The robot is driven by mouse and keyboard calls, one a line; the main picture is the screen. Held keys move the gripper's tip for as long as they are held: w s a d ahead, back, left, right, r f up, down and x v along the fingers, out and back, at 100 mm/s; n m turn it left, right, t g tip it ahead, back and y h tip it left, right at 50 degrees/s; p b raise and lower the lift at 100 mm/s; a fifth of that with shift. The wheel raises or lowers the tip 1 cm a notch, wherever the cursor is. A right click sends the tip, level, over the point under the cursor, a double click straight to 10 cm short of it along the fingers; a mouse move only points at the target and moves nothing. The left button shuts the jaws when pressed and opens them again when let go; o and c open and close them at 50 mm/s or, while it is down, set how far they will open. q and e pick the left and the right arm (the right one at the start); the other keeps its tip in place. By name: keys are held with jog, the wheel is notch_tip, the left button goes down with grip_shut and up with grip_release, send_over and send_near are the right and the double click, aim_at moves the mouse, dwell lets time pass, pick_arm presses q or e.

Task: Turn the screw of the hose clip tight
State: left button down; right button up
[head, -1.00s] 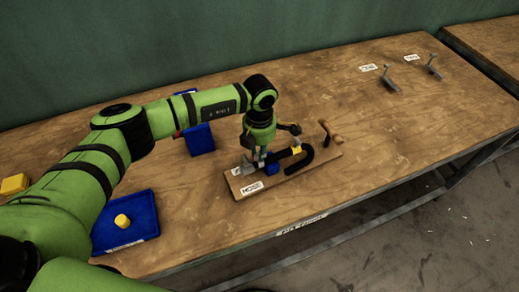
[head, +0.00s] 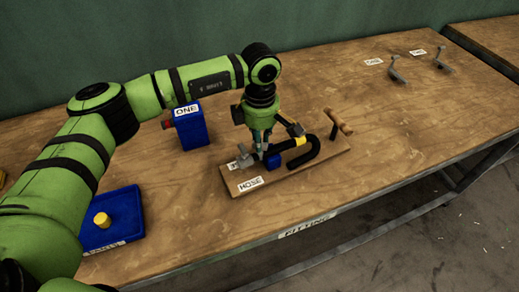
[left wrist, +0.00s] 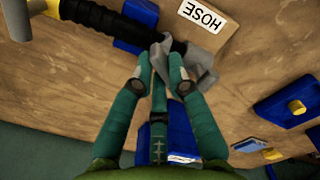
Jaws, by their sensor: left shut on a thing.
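My left gripper (head: 263,148) points down over this end. In the left wrist view its fingertips (left wrist: 160,72) are closed together beside the grey piece, on the clip screw, which the fingers mostly hide. My right gripper is not in view.
A blue tray (head: 127,222) with a yellow peg (head: 102,220) is at the left. A wooden-handled tool (head: 338,122) stands at the board's right end. The bench to the right is mostly clear.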

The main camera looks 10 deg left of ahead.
pick_arm(q)
jog(key=m+b, duration=0.2)
jog(key=b, duration=0.1)
jog(key=m+b, duration=0.3)
jog(key=shift+d+f+m, duration=0.15)
jog(key=shift+f+m, duration=0.05)
jog(key=shift+m, duration=0.1)
jog(key=shift+r+m+b, duration=0.1)
jog(key=shift+m+b, duration=0.8)
jog(key=shift+m, duration=0.3)
jog(key=shift+r+m+b, duration=0.1)
jog(key=shift+m+b, duration=0.55)
jog(key=shift+m, duration=0.85)
jog(key=c, duration=1.2)
grip_release()
jog(key=shift+s, duration=0.1)
